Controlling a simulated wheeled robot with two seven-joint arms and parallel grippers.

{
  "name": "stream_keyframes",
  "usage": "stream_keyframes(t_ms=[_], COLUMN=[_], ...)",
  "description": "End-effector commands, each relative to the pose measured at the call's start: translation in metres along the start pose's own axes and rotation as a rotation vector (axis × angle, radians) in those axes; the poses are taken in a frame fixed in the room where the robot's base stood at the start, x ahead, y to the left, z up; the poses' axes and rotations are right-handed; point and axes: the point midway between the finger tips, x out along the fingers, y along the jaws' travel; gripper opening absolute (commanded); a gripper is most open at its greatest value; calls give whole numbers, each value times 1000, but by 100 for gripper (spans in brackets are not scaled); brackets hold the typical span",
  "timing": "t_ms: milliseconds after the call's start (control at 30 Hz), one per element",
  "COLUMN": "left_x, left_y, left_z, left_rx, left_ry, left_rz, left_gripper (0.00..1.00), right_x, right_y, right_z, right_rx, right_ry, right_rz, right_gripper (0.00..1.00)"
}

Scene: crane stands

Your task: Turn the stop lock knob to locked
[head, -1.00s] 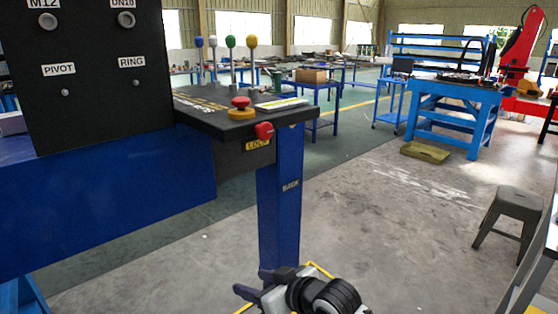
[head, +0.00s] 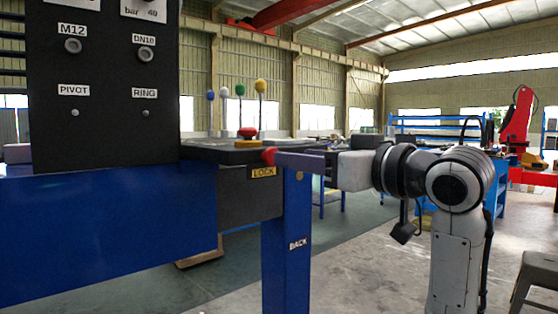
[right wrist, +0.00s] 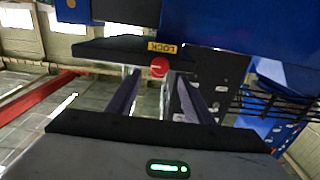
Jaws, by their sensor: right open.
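The stop lock knob is a small red knob (head: 268,155) on the side face of the dark control box, beside a yellow LOCK label (head: 263,172). It also shows in the right wrist view (right wrist: 159,67), near the LOCK label (right wrist: 163,47). My right gripper (head: 284,159) reaches in from the right in the head view, its fingertips close to the knob. In the right wrist view my right gripper (right wrist: 160,85) is open, and the knob appears between its two fingers near their tips. Contact cannot be told. My left gripper is not in view.
A red button on a yellow base (head: 247,138) and several ball-topped levers (head: 239,92) stand on top of the box. A black panel (head: 105,95) and blue beam (head: 110,235) fill the left. A blue post (head: 286,255) stands below the knob. The floor right of it is open.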

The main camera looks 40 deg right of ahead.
Motion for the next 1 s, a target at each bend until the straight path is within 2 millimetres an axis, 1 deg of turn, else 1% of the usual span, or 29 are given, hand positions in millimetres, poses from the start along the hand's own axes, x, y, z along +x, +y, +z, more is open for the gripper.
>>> stream_keyframes(t_ms=[33,100,200,300,400,500,733,767,900,1000], left_x=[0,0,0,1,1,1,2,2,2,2], left_y=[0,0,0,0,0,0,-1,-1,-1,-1], left_z=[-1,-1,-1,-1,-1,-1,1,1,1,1], left_rx=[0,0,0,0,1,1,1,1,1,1], left_ry=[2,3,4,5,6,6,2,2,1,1], left_rz=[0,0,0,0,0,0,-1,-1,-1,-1], left_gripper=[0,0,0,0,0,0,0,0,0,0], right_x=[11,24,41,54,62,66,67,67,67,67], right_y=[-1,0,-1,0,0,0,0,0,0,0], right_z=[0,0,0,0,0,0,0,0,0,0], right_rx=[4,3,2,3,1,-1,-1,-1,-1,-1], right_ry=[-2,-2,-1,0,-1,0,1,1,0,0], right_rz=[-3,-2,-2,-1,1,1,1,1,1,1], right_gripper=[47,47,47,47,47,47,47,45,22,7])
